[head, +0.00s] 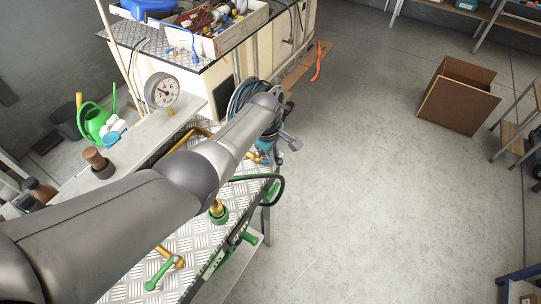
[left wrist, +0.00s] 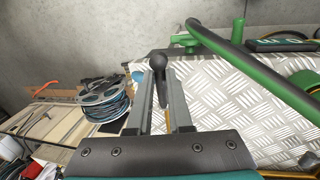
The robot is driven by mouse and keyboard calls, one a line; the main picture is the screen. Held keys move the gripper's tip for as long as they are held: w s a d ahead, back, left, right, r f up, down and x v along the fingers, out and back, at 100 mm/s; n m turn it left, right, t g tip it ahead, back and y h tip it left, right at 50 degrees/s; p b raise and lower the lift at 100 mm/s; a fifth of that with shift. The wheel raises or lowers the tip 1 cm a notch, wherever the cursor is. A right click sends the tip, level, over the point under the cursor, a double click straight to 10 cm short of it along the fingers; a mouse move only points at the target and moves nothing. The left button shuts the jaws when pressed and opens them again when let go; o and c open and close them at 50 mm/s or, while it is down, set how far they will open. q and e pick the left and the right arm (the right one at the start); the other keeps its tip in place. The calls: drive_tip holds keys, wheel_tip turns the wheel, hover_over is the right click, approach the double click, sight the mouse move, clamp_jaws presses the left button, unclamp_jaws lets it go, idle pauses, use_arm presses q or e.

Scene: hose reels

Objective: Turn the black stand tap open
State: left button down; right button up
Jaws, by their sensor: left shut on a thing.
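The black tap lever (left wrist: 160,62), with a round knob at its end, stands between the fingers of my left gripper (left wrist: 161,78) in the left wrist view. The fingers are shut on it, with the knob showing beyond the tips. In the head view my left arm reaches from the lower left over the checker-plate bench (head: 128,287). It hides most of the gripper and the black lever there. The tap's body is mostly hidden, so I cannot tell how far it is turned. My right gripper is not in view.
A green-handled brass tap (head: 163,270) and a brass fitting with a green base (head: 217,210) are on the bench. A hose reel (left wrist: 103,108) lies beyond the fingers. A pressure gauge (head: 162,90) stands behind. Open floor lies right, with a cardboard box (head: 457,92).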

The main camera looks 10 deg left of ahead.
use_arm(q)
drive_tip(key=shift+w+r+n, duration=0.1)
drive_tip(key=shift+w+n, duration=0.1)
drive_tip(key=shift+n, duration=0.1)
drive_tip(key=c, duration=0.8)
unclamp_jaws()
drive_tip(key=shift+c, duration=0.2)
drive_tip(key=shift+s+r+p, duration=0.15)
drive_tip(key=shift+r+p, duration=0.3)
wheel_tip(320, 180, up, 14)
drive_tip(key=s+a+p, duration=0.1)
drive_tip(key=s+p, duration=0.1)
drive_tip(key=p, duration=0.2)
drive_tip(key=shift+s+p, duration=0.3)
